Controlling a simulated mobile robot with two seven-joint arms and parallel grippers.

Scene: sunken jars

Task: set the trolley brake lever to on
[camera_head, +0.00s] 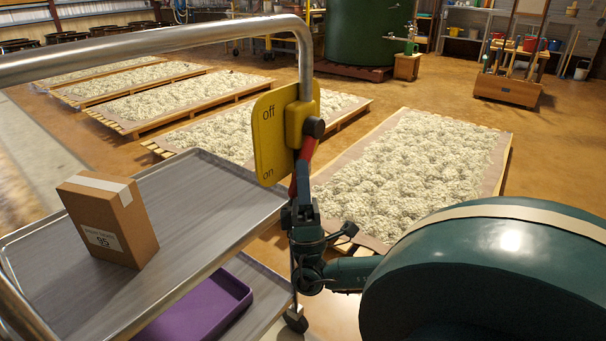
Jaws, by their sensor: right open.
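The trolley brake plate (270,139) is yellow, fixed to the trolley's upright post, with "off" at its top and "on" at its bottom. The red brake lever (305,155) hangs from a dark pivot knob at the plate's right side. It slants down and slightly left, its lower part level with the "on" mark. My right gripper (298,203) is open at the lever's lower end, with its fingers pointing up. The lever's tip is hidden by the fingers, and I cannot tell whether they touch it. My left gripper is out of view.
The metal trolley (190,205) carries a cardboard box (108,220) on its top shelf and a purple tray (200,305) below. Its handle rail (160,42) crosses the upper left. Pallets of pale fluffy material (410,165) lie on the floor behind. My green arm fills the lower right.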

